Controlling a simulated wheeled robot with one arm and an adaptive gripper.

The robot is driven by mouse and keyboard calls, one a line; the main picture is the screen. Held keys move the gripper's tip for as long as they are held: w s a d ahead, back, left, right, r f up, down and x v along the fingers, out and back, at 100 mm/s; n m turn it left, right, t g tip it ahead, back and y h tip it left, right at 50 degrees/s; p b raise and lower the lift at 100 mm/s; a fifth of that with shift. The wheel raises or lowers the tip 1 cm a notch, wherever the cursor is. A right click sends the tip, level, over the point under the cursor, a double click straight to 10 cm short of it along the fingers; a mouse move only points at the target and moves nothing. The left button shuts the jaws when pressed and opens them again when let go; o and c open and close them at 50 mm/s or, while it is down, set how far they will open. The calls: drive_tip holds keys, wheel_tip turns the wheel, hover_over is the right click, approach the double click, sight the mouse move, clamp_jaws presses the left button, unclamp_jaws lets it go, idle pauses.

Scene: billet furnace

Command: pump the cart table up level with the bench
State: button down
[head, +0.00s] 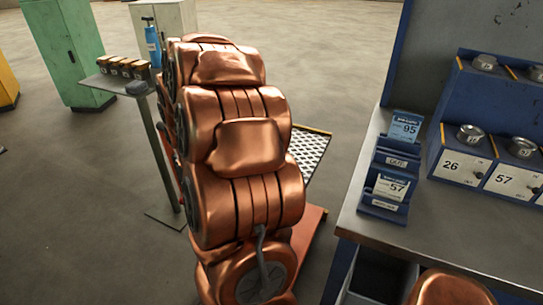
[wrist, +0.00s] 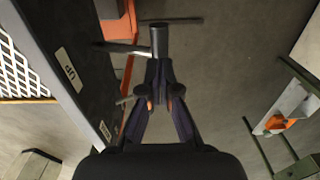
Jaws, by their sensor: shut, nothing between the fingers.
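The cart table shows in the head view as a perforated mesh top (head: 314,150) with an orange base (head: 310,226), mostly hidden behind my copper arm. In the wrist view its mesh top (wrist: 18,72) is at the left, beside a dark panel with an "UP" label (wrist: 69,69) and an orange frame (wrist: 121,28). A dark cylindrical pad on a thin bar (wrist: 159,40) juts from that side. My gripper (wrist: 159,76) is shut and empty, its tips close to the pad; I cannot tell whether they touch. The bench (head: 355,212) stands right of the cart.
The bench holds blue card holders (head: 391,172) and a blue rack with numbered drawers (head: 462,167). A green cabinet (head: 65,50) stands behind.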

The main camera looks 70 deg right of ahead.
idle(0.3)
wheel_tip(320, 180, down, 9)
drive_tip(key=a+b, duration=0.1)
drive_tip(key=b, duration=0.2)
drive_tip(key=shift+r+b, duration=0.2)
drive_tip(key=shift+b, duration=0.2)
idle(0.7)
drive_tip(key=shift+r, duration=0.1)
drive_tip(key=shift+d+r+p, duration=0.15)
drive_tip(key=shift+r+p, duration=0.25)
drive_tip(key=shift+r, duration=1)
drive_tip(key=shift+d+r+p, duration=0.2)
drive_tip(key=shift+r+p, duration=0.15)
drive_tip(key=shift+r, duration=1.05)
drive_tip(key=shift+d+r+p, duration=0.15)
drive_tip(key=shift+r+p, duration=0.25)
drive_tip(key=shift+r, duration=1)
drive_tip(key=shift+f, duration=0.1)
